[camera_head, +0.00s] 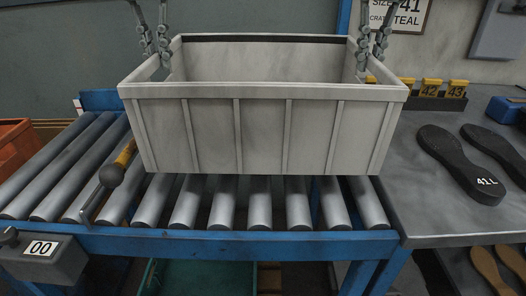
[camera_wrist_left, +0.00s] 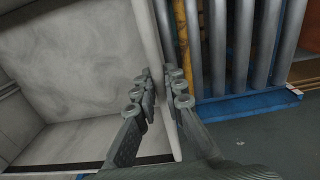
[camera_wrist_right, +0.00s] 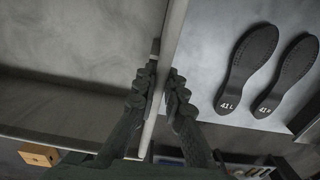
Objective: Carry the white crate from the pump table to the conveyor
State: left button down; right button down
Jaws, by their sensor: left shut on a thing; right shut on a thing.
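The white crate (camera_head: 262,130) is in the middle of the head view, over the rollers of the conveyor (camera_head: 260,203). It looks level, and its right end overlaps the edge of the metal table in the picture. Whether its underside touches the rollers cannot be told. My left gripper (camera_head: 164,55) is shut on the crate's left end wall; the wall runs between its fingers in the left wrist view (camera_wrist_left: 166,95). My right gripper (camera_head: 364,55) is shut on the right end wall, also seen in the right wrist view (camera_wrist_right: 160,90). The crate's inside looks empty where visible.
The metal table (camera_head: 425,205) on the right bears black soles (camera_head: 460,162) marked 41 and yellow number blocks (camera_head: 443,89). An orange bin (camera_head: 12,145) stands far left.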

pick_arm(q)
jog(key=shift+a+f, duration=0.1)
jog(key=shift+a, duration=0.05)
pick_arm(e)
jog(key=shift+d+f, duration=0.1)
jog(key=shift+d, duration=0.05)
